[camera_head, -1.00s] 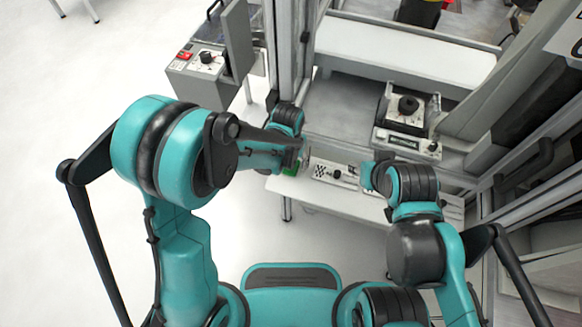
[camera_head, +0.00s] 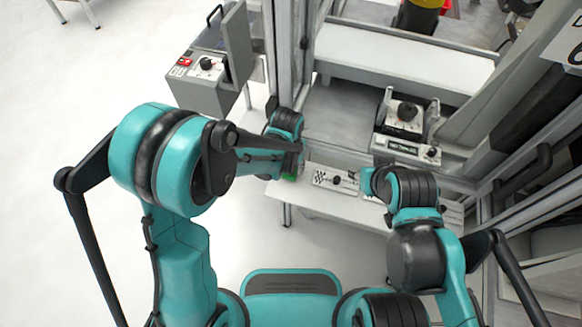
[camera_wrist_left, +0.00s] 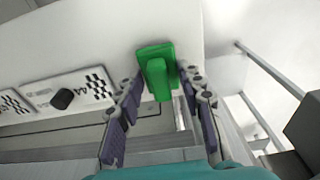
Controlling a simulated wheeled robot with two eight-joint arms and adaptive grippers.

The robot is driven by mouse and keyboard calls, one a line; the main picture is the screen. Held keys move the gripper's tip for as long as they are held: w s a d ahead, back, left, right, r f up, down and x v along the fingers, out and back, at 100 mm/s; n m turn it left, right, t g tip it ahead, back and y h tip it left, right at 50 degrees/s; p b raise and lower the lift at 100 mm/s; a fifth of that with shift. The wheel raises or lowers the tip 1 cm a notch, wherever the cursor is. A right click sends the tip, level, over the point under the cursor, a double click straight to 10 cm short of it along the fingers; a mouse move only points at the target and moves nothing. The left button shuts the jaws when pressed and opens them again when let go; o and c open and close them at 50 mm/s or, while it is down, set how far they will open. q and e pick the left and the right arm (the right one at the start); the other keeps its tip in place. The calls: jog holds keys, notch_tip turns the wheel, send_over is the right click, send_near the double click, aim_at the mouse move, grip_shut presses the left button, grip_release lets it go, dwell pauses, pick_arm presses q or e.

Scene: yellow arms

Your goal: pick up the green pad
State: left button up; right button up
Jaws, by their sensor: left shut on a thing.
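The green pad (camera_wrist_left: 155,50) is a flat green plate with a raised green block on it, at the edge of the white table. In the left wrist view it lies between the two fingers of my left gripper (camera_wrist_left: 162,84), which is shut on it. In the head view only a small green patch of the pad (camera_head: 291,177) shows under my left gripper (camera_head: 294,164); the arm hides most of it. My right arm is over the right part of the table, and its gripper is hidden.
The white table (camera_head: 310,202) holds a checkered plate with a black knob (camera_head: 335,180), right of the pad. A device with a black knob (camera_head: 407,112) stands behind it. A metal frame post (camera_head: 286,55) rises behind my left gripper, beside a grey control box (camera_head: 208,82).

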pick_arm(q)
notch_tip(320, 180, up, 3)
jog(key=shift+r+p, duration=0.1)
jog(key=shift+p, duration=0.55)
jog(key=s+d+r+p, duration=0.3)
jog(key=s+d+r, duration=0.3)
jog(key=d, duration=0.4)
jog(key=shift+r, duration=0.45)
